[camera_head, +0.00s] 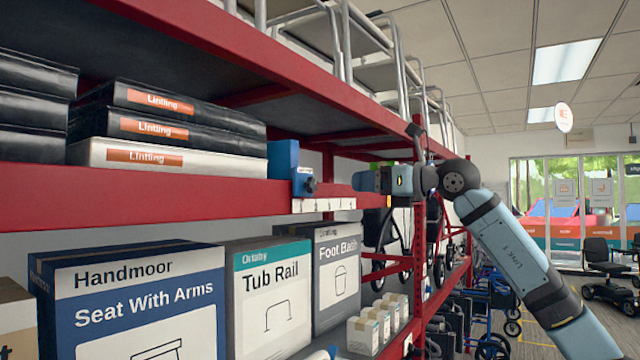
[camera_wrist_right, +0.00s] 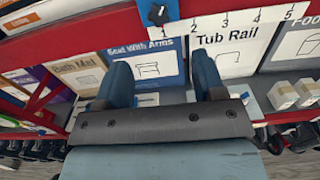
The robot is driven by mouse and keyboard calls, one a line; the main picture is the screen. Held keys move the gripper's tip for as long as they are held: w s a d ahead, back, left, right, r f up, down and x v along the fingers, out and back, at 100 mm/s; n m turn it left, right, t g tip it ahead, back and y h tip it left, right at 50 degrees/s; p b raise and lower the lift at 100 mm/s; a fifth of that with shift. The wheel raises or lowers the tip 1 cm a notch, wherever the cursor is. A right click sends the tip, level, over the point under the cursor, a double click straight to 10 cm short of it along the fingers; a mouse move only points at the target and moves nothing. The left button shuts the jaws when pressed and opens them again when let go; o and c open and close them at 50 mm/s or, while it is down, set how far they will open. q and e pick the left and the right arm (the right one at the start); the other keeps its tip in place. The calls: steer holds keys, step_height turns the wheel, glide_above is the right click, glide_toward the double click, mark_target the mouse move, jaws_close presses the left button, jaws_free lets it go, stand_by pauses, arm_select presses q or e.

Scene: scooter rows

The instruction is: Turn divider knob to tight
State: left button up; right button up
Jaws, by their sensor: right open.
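The blue divider (camera_head: 283,158) stands on the red middle shelf at the right end of the stacked Lintling packs. Its dark knob (camera_head: 311,184) sits on a blue bracket at the shelf's front edge. The knob (camera_wrist_right: 158,14) also shows at the top of the right wrist view, above a white scale strip (camera_wrist_right: 226,22). The knob's tight and loose marks are too small to read. My right gripper (camera_head: 357,181) is to the right of the knob, apart from it. In the wrist view its two blue fingers (camera_wrist_right: 163,70) are spread and empty, below the knob. My left gripper is not in view.
The red shelf edge (camera_head: 150,201) runs along the left. Lintling packs (camera_head: 155,128) lie on it. Seat With Arms (camera_head: 135,305), Tub Rail (camera_head: 268,300) and Foot Bath boxes (camera_head: 337,270) stand below. A red upright (camera_head: 418,240) stands beside my right arm. The aisle at right has open floor.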

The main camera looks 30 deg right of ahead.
mark_target(314, 184)
steer(key=p+x, duration=0.4)
steer(key=x, duration=0.7)
steer(key=shift+w+a+r, duration=0.1)
steer(key=shift+a+r, duration=0.05)
steer(key=shift+r, duration=0.05)
steer(key=shift+w+a+f, duration=0.15)
steer(key=shift+w+a, duration=0.05)
steer(key=shift+w, duration=0.2)
steer(key=c, duration=0.9)
